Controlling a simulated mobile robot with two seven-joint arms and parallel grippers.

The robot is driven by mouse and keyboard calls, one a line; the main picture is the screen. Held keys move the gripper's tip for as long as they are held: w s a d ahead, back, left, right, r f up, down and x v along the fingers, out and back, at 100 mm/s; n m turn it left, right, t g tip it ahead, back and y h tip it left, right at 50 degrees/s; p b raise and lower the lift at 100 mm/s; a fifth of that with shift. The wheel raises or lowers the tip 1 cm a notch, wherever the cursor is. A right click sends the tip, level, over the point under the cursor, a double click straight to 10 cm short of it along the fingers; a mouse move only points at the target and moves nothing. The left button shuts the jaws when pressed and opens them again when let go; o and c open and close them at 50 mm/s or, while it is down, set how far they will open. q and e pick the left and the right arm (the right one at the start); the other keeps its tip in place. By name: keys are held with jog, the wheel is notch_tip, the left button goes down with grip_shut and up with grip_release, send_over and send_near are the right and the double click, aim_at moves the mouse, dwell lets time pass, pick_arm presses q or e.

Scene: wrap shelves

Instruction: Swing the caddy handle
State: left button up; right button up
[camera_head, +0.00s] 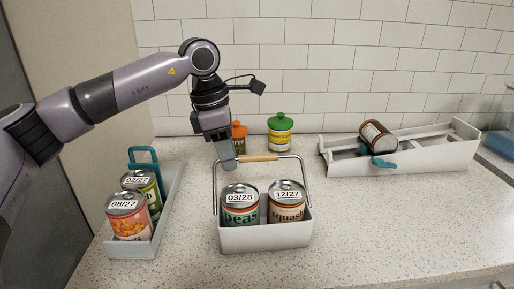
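The white caddy (265,237) stands on the counter with two cans in it, a peas can marked 03/28 (240,207) and a squash can marked 12/27 (287,204). Its metal handle with a wooden grip (258,158) stands raised above the cans. My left gripper (228,165) points down at the left end of the wooden grip, touching or just in front of it. Its fingers overlap in this view, so their opening is hidden. My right gripper is out of view.
A grey tray (165,221) at left holds cans marked 08/27 (128,217) and 02/27 (142,187). Green-lidded (280,137) and orange-lidded (239,136) jars stand behind the caddy. The front right counter is clear.

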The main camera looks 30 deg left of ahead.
pick_arm(q)
jog(key=shift+w+d+p+v, duration=0.1)
jog(key=shift+d+p+v, duration=0.05)
jog(key=shift+p+v, duration=0.7)
jog(key=shift+w+d+p+v, duration=0.15)
jog(key=shift+p+v, duration=0.45)
jog(key=shift+v, duration=0.4)
jog(key=shift+w+d+p+v, duration=0.1)
jog(key=shift+d+p+v, duration=0.1)
jog(key=shift+p+v, duration=0.65)
jog(key=shift+r, duration=0.2)
jog(key=shift+s+f, duration=0.1)
